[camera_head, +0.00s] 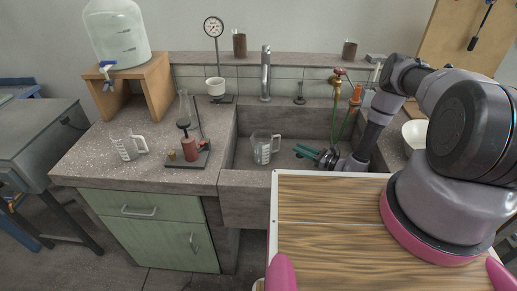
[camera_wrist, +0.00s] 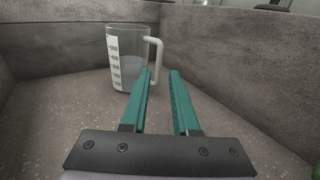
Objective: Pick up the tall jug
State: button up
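A clear tall jug (camera_head: 263,150) with printed measuring marks and a pale handle stands upright in the stone sink. In the wrist view the jug (camera_wrist: 124,65) is ahead and a little left, with its handle on the right side. My gripper (camera_head: 297,150) is low in the sink, to the right of the jug. Its teal fingers (camera_wrist: 161,72) are apart with nothing between them. The left fingertip overlaps the jug's lower right edge and handle in the wrist view; I cannot tell if they touch. A second clear jug (camera_head: 127,148) stands on the counter at left.
The sink walls (camera_wrist: 50,44) close in around the jug. A tap (camera_head: 265,75) rises behind the sink, and a red-and-brass valve (camera_head: 354,93) with a green hose is at right. A lab stand (camera_head: 190,160) and a water container (camera_head: 117,35) stand at left.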

aim_at(279, 149)
jog(key=shift+w+a+f, duration=0.15)
jog(key=shift+a+f, duration=0.15)
jog(key=x, duration=0.4)
jog(key=shift+w+a+r, duration=0.1)
jog(key=shift+w+a, duration=0.05)
jog(key=shift+a, duration=0.15)
jog(key=shift+r+x, duration=0.15)
jog(key=shift+x, duration=1.25)
jog(key=shift+r+x, duration=0.15)
jog(key=shift+x, duration=1.2)
jog(key=shift+c, duration=0.2)
grip_shut()
